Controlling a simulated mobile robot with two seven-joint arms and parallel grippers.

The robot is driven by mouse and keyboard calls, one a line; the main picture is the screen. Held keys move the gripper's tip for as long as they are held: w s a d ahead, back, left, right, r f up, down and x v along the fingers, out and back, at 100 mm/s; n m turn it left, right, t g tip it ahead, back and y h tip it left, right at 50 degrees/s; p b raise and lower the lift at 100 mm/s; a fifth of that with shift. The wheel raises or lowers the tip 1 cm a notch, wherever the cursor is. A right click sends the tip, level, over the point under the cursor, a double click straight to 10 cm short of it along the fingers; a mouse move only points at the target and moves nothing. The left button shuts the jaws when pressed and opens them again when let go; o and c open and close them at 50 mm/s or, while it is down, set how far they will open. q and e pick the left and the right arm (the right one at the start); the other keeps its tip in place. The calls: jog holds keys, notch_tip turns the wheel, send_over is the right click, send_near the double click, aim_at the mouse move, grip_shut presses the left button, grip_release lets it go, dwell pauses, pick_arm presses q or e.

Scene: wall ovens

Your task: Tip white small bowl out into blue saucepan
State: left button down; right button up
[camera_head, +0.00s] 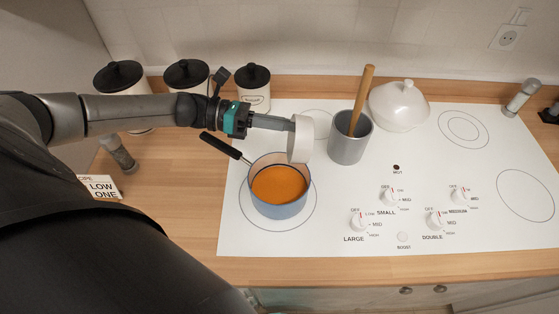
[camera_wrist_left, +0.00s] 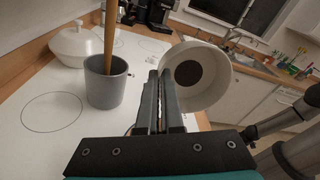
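The blue saucepan (camera_head: 281,208) sits on the left burner of the white cooktop, with orange contents inside and its black handle (camera_head: 221,146) pointing up-left. My left gripper (camera_head: 290,124) reaches in from the left, above the pan's back rim. It is shut on the wall of the white small bowl (camera_head: 300,140), which is turned on its side. In the left wrist view the bowl (camera_wrist_left: 210,78) is at the right of the closed fingers (camera_wrist_left: 160,78), with a dark round patch in its middle. I cannot tell whether that patch is contents. My right gripper is not in view.
A grey utensil pot (camera_head: 350,143) with a wooden stick stands right of the bowl. A white lidded dish (camera_head: 399,105) is behind it. Black-lidded canisters (camera_head: 254,90) line the back left. The cooktop's right side (camera_head: 480,180) is clear.

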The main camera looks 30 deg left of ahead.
pick_arm(q)
jog(key=shift+s+a+f+t+h+b, duration=0.15)
jog(key=shift+a+t+h+b, duration=0.15)
jog(key=shift+h+b, duration=0.7)
jog(key=shift+s+a+t+h+b, duration=0.25)
jog(key=shift+t+h+b, duration=0.35)
jog(key=shift+b, duration=1.6)
jog(key=shift+b, duration=0.3)
jog(key=shift+a+m+h+b, duration=0.15)
jog(key=shift+m+h+b, duration=0.15)
jog(key=shift+h+b, duration=0.25)
jog(key=shift+r+h, duration=0.25)
jog(key=shift+r, duration=0.05)
